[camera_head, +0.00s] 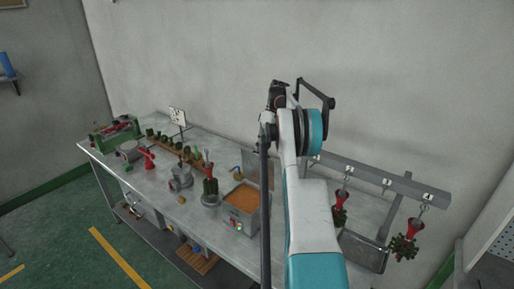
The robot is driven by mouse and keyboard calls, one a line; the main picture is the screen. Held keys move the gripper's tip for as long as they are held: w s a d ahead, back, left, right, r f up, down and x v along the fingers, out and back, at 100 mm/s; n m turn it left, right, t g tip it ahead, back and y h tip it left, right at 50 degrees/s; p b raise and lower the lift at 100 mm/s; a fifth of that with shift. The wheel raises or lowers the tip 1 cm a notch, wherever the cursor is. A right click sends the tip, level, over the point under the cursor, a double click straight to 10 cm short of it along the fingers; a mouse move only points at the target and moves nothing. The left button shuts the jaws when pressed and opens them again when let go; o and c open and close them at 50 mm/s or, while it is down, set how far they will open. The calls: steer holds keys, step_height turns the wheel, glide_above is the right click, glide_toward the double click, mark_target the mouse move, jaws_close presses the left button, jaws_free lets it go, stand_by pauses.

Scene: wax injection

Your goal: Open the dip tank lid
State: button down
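The dip tank (232,224) is a grey metal box on the bench, just left of my arm. Its top is uncovered and orange-brown wax (242,199) shows inside. A grey panel that looks like its lid (254,164) stands about upright at the tank's back edge, partly hidden behind my arm. My white and teal arm rises in front of the tank's right side, with dark parts at its top. I cannot make out my gripper's fingers; my arm seems to hide them.
The metal bench (205,236) runs along the wall. Left of the tank are a grey pot (180,181), green wax pieces on a wooden strip (165,142) and a green machine (116,131). At right, a rail (372,178) carries hooks with red-and-green wax trees (405,245).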

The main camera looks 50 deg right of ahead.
steer(key=shift+s+d+f, duration=0.15)
steer(key=shift+d+f, duration=0.05)
steer(key=shift+f, duration=0.35)
steer(key=shift+s+d+f, duration=0.1)
steer(key=shift+d+f, duration=0.1)
steer(key=shift+f, duration=0.35)
steer(key=c, duration=1.8)
jaws_free()
steer(key=shift+o, duration=0.4)
steer(key=shift+w+d+f, duration=0.2)
steer(key=shift+d+f, duration=0.05)
steer(key=shift+d, duration=0.2)
steer(key=shift+a+r, duration=0.2)
steer(key=shift+r, duration=0.05)
steer(key=shift+w+r, duration=0.1)
step_height(320, 180, up, 10)
